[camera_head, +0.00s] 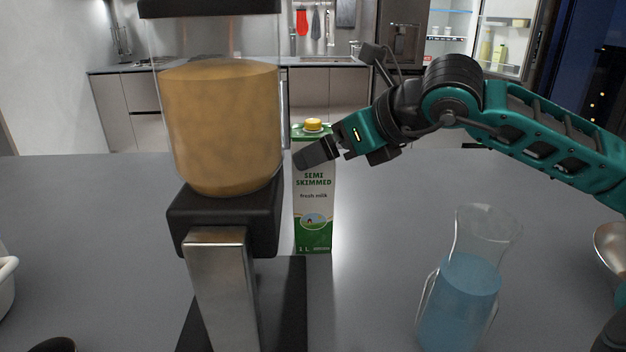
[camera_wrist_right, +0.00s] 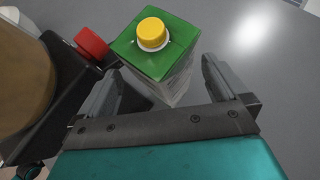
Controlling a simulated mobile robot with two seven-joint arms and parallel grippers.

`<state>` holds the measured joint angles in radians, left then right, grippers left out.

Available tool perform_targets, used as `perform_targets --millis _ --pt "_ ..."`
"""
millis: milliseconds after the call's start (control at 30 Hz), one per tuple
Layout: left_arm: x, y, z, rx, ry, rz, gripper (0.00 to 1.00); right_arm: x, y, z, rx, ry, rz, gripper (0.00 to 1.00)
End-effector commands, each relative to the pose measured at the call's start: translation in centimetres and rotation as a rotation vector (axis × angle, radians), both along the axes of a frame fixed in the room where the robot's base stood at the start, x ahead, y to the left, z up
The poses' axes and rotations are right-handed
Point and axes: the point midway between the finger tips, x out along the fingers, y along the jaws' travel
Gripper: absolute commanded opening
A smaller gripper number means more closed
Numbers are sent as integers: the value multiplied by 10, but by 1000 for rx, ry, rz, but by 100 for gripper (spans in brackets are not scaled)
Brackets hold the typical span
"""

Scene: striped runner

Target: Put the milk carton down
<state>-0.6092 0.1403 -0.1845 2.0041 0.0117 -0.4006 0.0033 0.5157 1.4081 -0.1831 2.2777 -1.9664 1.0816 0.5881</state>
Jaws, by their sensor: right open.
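The milk carton (camera_head: 314,215) is white and green with a yellow cap and stands upright on the grey counter (camera_head: 390,190), just right of the dispenser. In the right wrist view the carton (camera_wrist_right: 155,45) shows from above, its green top just beyond the fingertips. My right gripper (camera_head: 305,157) comes in from the right at the carton's upper part. In the wrist view the right gripper (camera_wrist_right: 168,84) is open, a finger towards each side of the carton. Whether either finger touches it I cannot tell. My left gripper is not in view.
A dispenser with a tan-filled tank (camera_head: 222,125) stands close left of the carton; its red knob (camera_wrist_right: 91,42) shows in the wrist view. A glass jug of blue liquid (camera_head: 460,300) stands front right. A metal bowl (camera_head: 612,248) is at the right edge. The counter behind the jug is clear.

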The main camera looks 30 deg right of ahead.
Motion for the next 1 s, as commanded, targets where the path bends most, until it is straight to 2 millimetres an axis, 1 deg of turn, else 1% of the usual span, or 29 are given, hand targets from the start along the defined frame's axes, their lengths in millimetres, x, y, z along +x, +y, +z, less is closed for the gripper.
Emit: perform_targets --millis 33,200,300,567,1000 --pt "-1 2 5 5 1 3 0 5 2 1 5 0 2 100" --pt "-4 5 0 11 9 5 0 18 4 -11 3 1 1 100" --pt "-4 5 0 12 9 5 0 21 5 -14 1 0 1 100" --pt "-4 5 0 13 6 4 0 21 5 -15 -1 1 1 99" --pt "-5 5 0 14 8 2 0 21 5 -15 0 1 1 57"
